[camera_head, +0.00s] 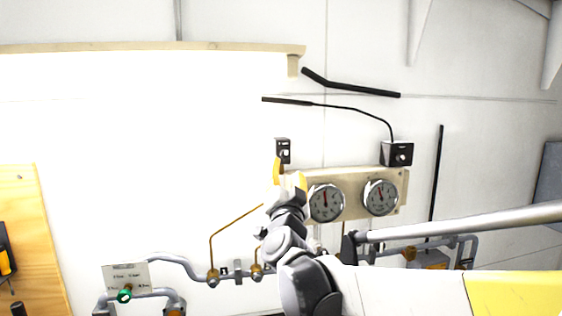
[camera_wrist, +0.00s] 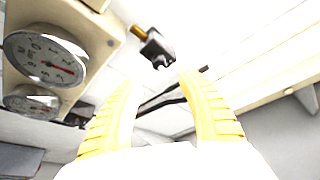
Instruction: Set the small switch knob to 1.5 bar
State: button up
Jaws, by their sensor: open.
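A small black switch box (camera_head: 283,150) with a pale round knob is on the white wall, left of the gauge panel. It is probably the black box (camera_wrist: 157,48) ahead of the fingertips in the wrist view, with a brass fitting beside it. My gripper (camera_head: 288,174) is just below the box in the head view. In the wrist view its yellow fingers (camera_wrist: 160,85) are apart, with nothing between them. A larger black box (camera_head: 397,154) with a knob is at the panel's upper right. Knob markings and settings are too small to read.
Two round gauges (camera_head: 325,202) (camera_head: 380,197) sit on the beige panel (camera_head: 398,178), close to my gripper's right. Pipes and valves run below.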

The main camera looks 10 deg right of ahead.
jog(key=shift+v, duration=1.7)
jog(key=shift+f, duration=0.1)
jog(key=s+a+f+n+g+y+b, duration=0.2)
jog(key=s+f+n+y+b, duration=0.15)
jog(key=f+b, duration=0.45)
jog(key=s+a+f+n+g+y+b, duration=0.15)
jog(key=s+f+b, duration=0.3)
jog(key=f, duration=0.75)
jog(key=s+a+f+n+g+y+b, duration=0.1)
jog(key=s+f+n+g+y+b, duration=0.25)
jog(key=f+b, duration=0.5)
jog(key=s+d+f+g+h+b, duration=0.1)
jog(key=s+d+f+g+b, duration=0.1)
jog(key=s+f, duration=0.4)
jog(key=s+d+f+n+g+h+b, duration=0.1)
jog(key=s+f+b, duration=0.4)
jog(key=f, duration=0.9)
jog(key=s+d+f+g+h+b, duration=0.1)
jog(key=s+d+f+g+b, duration=0.2)
jog(key=s+f, duration=0.4)
notch_tip(320, 180, down, 4)
jog(key=shift+s+d+r+g+b, duration=0.1)
jog(key=shift+s+d+g+b, duration=0.25)
jog(key=shift+d+g, duration=0.25)
jog(key=shift+a+h, duration=0.1)
jog(key=shift+h, duration=0.15)
